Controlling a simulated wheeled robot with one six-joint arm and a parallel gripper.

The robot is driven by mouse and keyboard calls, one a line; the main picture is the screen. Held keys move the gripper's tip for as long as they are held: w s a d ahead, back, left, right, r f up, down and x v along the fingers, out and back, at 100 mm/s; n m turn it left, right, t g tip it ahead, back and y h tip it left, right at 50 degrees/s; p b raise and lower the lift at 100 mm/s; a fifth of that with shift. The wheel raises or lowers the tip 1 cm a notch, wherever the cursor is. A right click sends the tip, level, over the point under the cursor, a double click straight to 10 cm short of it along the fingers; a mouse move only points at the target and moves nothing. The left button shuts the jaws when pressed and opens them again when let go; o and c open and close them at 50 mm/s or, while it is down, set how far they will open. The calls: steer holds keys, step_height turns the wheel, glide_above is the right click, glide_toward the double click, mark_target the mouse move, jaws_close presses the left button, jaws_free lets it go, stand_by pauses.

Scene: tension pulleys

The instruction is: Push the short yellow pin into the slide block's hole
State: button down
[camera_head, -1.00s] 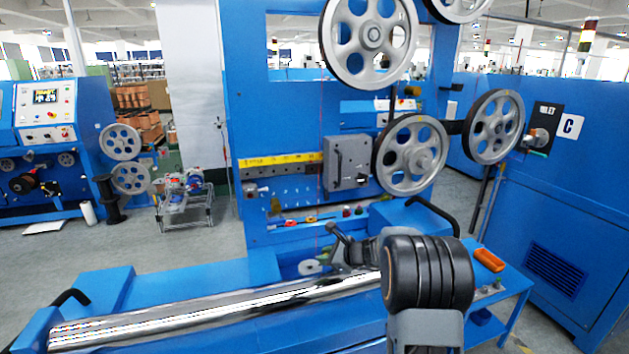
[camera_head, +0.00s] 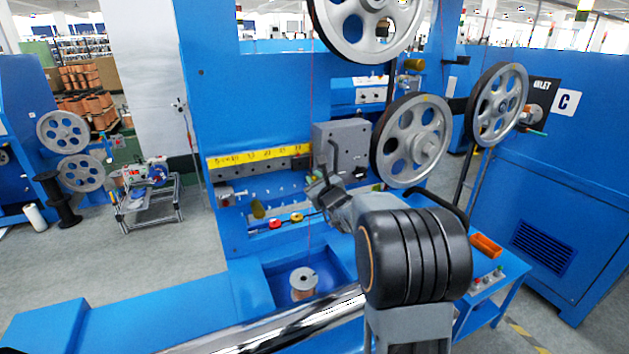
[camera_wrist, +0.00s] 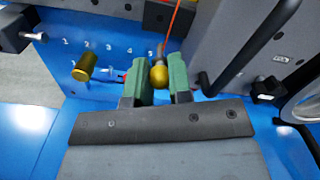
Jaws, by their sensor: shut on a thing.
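My gripper (camera_wrist: 159,80), with green fingertips, is shut on a small yellow pin (camera_wrist: 159,73) whose rounded end shows between the fingers. In the head view my gripper (camera_head: 325,188) is at the panel, just below the grey slide block (camera_head: 338,140); the held pin is not clear there. In the wrist view the slide block (camera_wrist: 228,30) is up and right of the fingers, with a dark handle in front. Its hole cannot be made out. Another yellow pin (camera_wrist: 86,66) sticks out of the panel at left and also shows in the head view (camera_head: 258,208).
A yellow scale strip (camera_head: 258,155) runs left of the block. A large spoked pulley (camera_head: 412,141) stands close to its right. A red wire (camera_wrist: 172,25) passes near my fingers.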

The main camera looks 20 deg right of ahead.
steer(key=p, duration=0.3)
glide_toward(302, 166)
steer(key=shift+w+a+r, duration=0.15)
steer(key=shift+w+r, duration=0.05)
steer(key=shift+w, duration=0.4)
steer(key=shift+w+a+r, duration=0.1)
steer(key=shift+w+r, duration=0.05)
steer(key=shift+w, duration=0.4)
steer(key=shift+w+a+r, duration=0.15)
steer(key=shift+w+r, duration=0.05)
steer(key=shift+w, duration=0.4)
steer(key=shift+w+r+b, duration=0.1)
steer(key=shift+w+b, duration=0.05)
steer(key=shift+b, duration=0.3)
steer(key=shift+b, duration=1.05)
steer(key=shift+w, duration=0.15)
stand_by(0.4)
steer(key=shift+w+b, duration=0.45)
steer(key=shift+w, duration=0.8)
steer(key=shift+w, duration=0.4)
stand_by(0.3)
stand_by(0.4)
steer(key=c, duration=1)
jaws_free()
